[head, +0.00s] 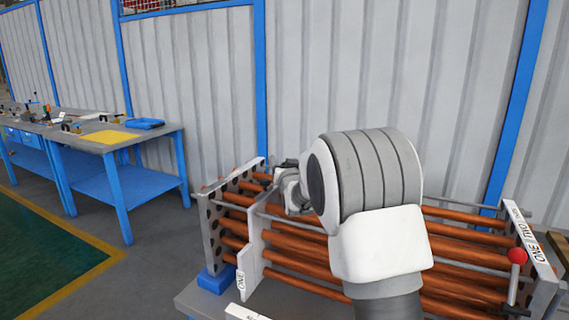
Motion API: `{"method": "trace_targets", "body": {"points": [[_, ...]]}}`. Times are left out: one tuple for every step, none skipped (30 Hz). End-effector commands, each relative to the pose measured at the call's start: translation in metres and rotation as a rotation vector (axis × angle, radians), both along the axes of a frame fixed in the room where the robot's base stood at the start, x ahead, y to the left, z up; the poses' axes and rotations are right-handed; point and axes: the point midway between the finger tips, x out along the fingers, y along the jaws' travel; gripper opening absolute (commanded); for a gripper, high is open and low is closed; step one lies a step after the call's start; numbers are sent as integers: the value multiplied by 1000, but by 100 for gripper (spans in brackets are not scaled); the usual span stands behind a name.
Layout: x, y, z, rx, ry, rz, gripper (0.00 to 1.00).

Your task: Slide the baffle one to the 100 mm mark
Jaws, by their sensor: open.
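The baffle one (251,254) is a pale upright plate with an "ONE" label on its front edge. It stands across the copper tubes (295,245) near the left end, a little right of the perforated end plate (211,238). My gripper (284,178) is open above the back of the tubes, near that end plate and to the upper right of the baffle's front edge. My arm hides part of the gripper and the middle of the tubes. I cannot tell whether the fingers touch the baffle. No 100 mm mark is readable.
A partly cut-off white label (244,312) lies at the front. A blue workbench (130,182) with tools stands left, beyond open floor.

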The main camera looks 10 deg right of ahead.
Motion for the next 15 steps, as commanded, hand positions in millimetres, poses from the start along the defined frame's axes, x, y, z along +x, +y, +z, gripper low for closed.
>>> {"method": "trace_targets", "body": {"points": [[0, 0, 0, 0, 0, 0, 68], [0, 0, 0, 0, 0, 0, 68], [0, 0, 0, 0, 0, 0, 67], [0, 0, 0, 0, 0, 0, 61], [0, 0, 0, 0, 0, 0, 56], [0, 0, 0, 0, 0, 0, 49], [0, 0, 0, 0, 0, 0, 43], [0, 0, 0, 0, 0, 0, 38], [0, 0, 0, 0, 0, 0, 31], [0, 0, 0, 0, 0, 0, 25], [0, 0, 0, 0, 0, 0, 20], [0, 0, 0, 0, 0, 0, 13], [0, 0, 0, 0, 0, 0, 7], [0, 0, 0, 0, 0, 0, 2], [0, 0, 0, 0, 0, 0, 0]]}}
